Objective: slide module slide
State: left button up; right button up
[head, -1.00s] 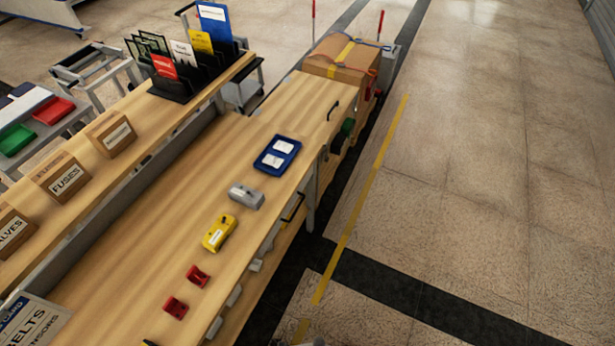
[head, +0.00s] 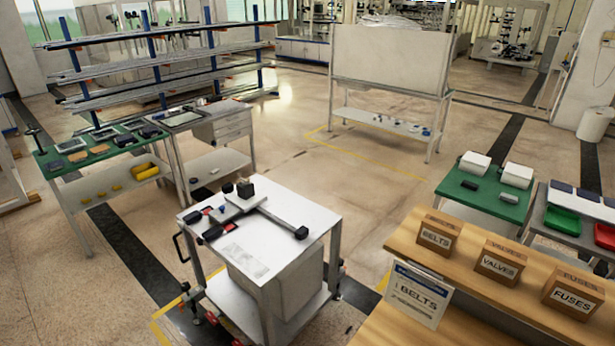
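A white cart (head: 285,258) stands in the lower middle of the head view. On its top lies a slide assembly: a light rail (head: 272,214) runs diagonally, with a black end block (head: 302,232) at its near right end. A dark module block (head: 245,190) sits upright near the rail's far left part. Small black and red parts (head: 213,233) lie along the cart's left edge. A printed sheet (head: 246,260) lies on the near part of the top. Neither of my grippers shows in the head view.
A wooden bench (head: 480,295) at lower right holds boxes marked belts (head: 437,235), valves (head: 500,264) and fuses (head: 572,292). A green-topped table (head: 90,155) stands left, a pipe rack (head: 160,65) and a whiteboard (head: 388,58) behind. Open floor (head: 340,190) lies beyond the cart.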

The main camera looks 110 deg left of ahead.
aim_at(245, 197)
jog(key=u, duration=4)
jog(key=i+j+z, duration=0.1)
jog(key=z, duration=0.3)
jog(key=i+j+z, duration=0.1)
jog(key=z, duration=0.35)
jog(key=i+j+z, duration=0.2)
jog(key=j, duration=0.3)
jog(key=i+j+z, duration=0.2)
jog(key=j, duration=0.3)
jog(key=j+z, duration=0.2)
jog(key=j, duration=0.3)
jog(key=j+z, duration=0.25)
jog(key=j, duration=0.3)
